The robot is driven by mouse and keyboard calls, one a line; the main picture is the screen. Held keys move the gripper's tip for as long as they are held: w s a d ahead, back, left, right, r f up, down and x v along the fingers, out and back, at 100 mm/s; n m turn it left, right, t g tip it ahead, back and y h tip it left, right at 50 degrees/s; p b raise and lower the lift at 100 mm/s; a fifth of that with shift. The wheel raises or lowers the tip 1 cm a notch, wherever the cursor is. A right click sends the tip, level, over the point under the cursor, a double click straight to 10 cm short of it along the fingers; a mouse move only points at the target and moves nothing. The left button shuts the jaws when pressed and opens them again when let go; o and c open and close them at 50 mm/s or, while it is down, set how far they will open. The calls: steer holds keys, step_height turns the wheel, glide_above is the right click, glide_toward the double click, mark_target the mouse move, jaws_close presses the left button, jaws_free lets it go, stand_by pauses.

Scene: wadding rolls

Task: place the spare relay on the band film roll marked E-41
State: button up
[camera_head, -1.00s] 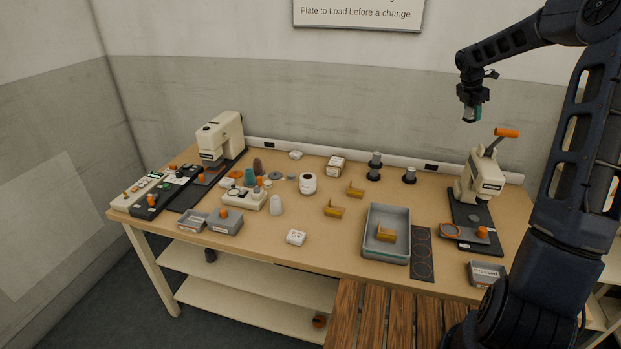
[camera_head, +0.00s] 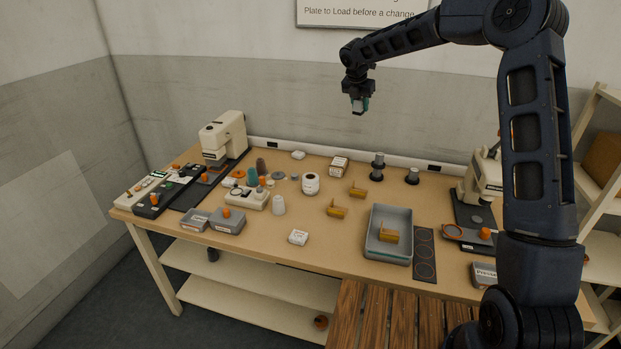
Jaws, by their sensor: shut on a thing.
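My gripper (camera_head: 358,106) is high above the back of the table, in front of the wall, pointing down. It is shut on a small pale grey block, which I take to be the spare relay (camera_head: 357,106); the fingers partly hide it. A white roll (camera_head: 310,184) with a dark hollow top stands upright at the table's middle back. It has small dark marks on its side, too small to read, so I cannot confirm it is the band film roll E-41. My gripper is well above it and to its right, with nothing touching.
Grey spools (camera_head: 377,168) stand at the back. Orange-yellow holders (camera_head: 357,192) and a grey tray (camera_head: 374,245) are right of the roll. Cones and a cream block (camera_head: 247,199) are to its left. Presses stand at both table ends. The front middle tabletop is mostly clear.

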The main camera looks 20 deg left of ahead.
steer(key=s+a+n+y, duration=0.1)
steer(key=s+a+n, duration=0.1)
steer(key=s+a, duration=0.45)
steer(key=s+a+n, duration=0.1)
steer(key=s+a, duration=0.2)
steer(key=a, duration=0.7)
glide_above(311, 176)
step_height(311, 176, down, 20)
steer(key=shift+w+f, duration=0.1)
steer(key=shift+w, duration=0.05)
steer(key=shift+f, duration=2.5)
steer(key=shift+f, duration=0.1)
steer(key=o, duration=1)
steer(key=shift+r, duration=0.5)
steer(key=v, duration=1.1)
steer(key=shift+s+d, duration=0.1)
steer(key=shift+s, duration=0.25)
